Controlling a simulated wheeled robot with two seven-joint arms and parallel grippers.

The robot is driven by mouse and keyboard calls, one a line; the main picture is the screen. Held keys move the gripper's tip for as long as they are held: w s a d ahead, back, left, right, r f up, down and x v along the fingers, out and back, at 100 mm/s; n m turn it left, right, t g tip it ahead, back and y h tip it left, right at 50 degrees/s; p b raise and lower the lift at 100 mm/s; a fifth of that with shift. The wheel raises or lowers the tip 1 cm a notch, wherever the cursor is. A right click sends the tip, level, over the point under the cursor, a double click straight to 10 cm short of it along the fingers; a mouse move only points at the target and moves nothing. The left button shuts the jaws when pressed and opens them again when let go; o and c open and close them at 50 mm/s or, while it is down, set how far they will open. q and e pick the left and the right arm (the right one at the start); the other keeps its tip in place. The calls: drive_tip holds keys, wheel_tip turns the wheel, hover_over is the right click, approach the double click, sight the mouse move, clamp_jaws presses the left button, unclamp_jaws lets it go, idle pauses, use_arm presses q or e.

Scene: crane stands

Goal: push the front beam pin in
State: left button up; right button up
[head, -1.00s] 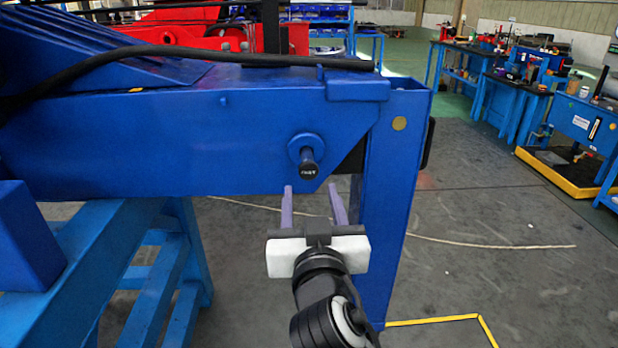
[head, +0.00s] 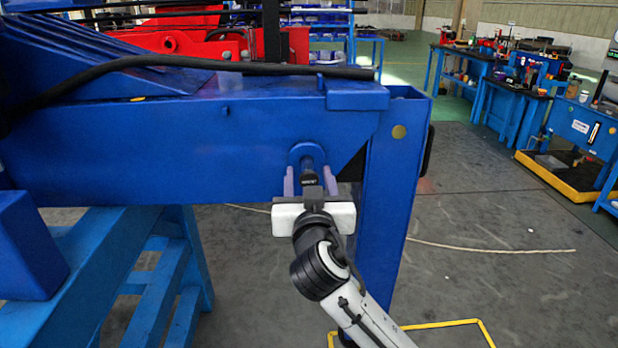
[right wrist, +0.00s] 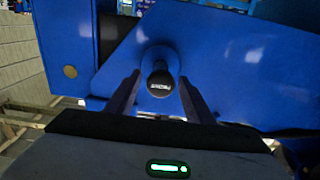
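The front beam pin (head: 309,180) has a black, lettered end and sticks out of a round blue boss on the side of the blue beam (head: 200,150). In the right wrist view the black pin end (right wrist: 160,84) shows in the middle, between the fingers. My right gripper (head: 307,180) is open, with one purple finger on each side of the pin. The fingers appear apart from the pin, and I cannot tell whether they touch it. My left gripper is not in view.
A blue upright post (head: 388,190) stands just right of the pin. A blue trestle (head: 150,270) is under the beam at left. A black hose (head: 200,63) lies along the beam top.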

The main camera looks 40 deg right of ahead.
sight(309, 179)
clamp_jaws()
use_arm(q)
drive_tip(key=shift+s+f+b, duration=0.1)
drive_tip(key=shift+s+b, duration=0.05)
drive_tip(key=shift+b, duration=0.15)
use_arm(e)
drive_tip(key=x, duration=0.4)
drive_tip(key=shift+w+d+r, duration=0.15)
drive_tip(key=shift+w+d, duration=0.1)
drive_tip(key=shift+w, duration=0.05)
drive_tip(key=shift+c, duration=0.8)
unclamp_jaws()
drive_tip(key=shift+o, duration=1.1)
drive_tip(key=shift+w, duration=0.15)
drive_tip(key=v, duration=0.9)
drive_tip(key=shift+f+b, duration=0.2)
drive_tip(key=shift+b, duration=0.2)
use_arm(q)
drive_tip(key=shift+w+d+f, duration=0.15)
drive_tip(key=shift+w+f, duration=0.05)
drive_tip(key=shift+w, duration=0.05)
use_arm(e)
drive_tip(key=shift+s+a+r, duration=0.1)
drive_tip(key=shift+s+a, duration=0.2)
drive_tip(key=shift+s, duration=0.35)
